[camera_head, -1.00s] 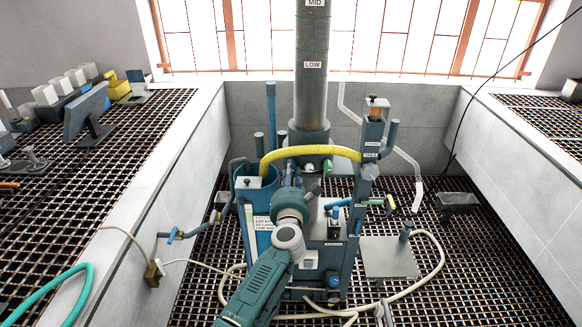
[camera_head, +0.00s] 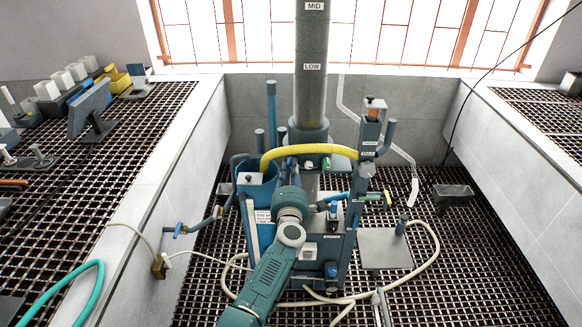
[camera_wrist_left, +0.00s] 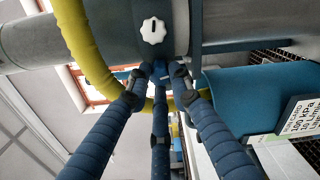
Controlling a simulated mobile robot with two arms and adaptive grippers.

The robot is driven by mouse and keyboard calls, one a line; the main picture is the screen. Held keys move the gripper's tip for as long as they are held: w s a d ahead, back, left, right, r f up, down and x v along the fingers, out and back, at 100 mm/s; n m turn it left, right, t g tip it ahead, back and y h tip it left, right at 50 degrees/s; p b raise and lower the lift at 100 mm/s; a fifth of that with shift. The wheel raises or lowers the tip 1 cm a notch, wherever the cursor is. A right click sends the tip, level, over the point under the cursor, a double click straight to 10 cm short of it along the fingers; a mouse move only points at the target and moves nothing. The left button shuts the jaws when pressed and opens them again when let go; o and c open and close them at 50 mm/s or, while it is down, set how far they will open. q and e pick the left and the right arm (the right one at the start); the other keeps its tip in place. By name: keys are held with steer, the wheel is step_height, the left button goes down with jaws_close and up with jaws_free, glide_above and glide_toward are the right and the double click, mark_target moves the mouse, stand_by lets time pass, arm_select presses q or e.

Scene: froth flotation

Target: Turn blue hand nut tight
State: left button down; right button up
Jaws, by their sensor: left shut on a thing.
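My left gripper (camera_head: 292,168) reaches the flotation machine (camera_head: 322,262) in the head view, where my own wrist largely hides its fingers. In the left wrist view its three dark blue fingers (camera_wrist_left: 160,80) converge and are shut on a small blue piece, which I take for the blue hand nut (camera_wrist_left: 160,67). The fingertips cover most of the nut, so its turn angle cannot be told. The nut is just below a white lobed knob (camera_wrist_left: 153,30) on a dark cylindrical body. My right gripper is not in view.
A yellow hose (camera_head: 310,151) arches close over my left gripper. A blue tank (camera_wrist_left: 250,98) with a label is close at the right in the wrist view. A light blue handle (camera_head: 335,198) juts out right of my wrist. A pale hose (camera_head: 436,252) lies on the grating.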

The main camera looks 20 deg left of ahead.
arm_select(q)
steer(key=shift+m, duration=0.5)
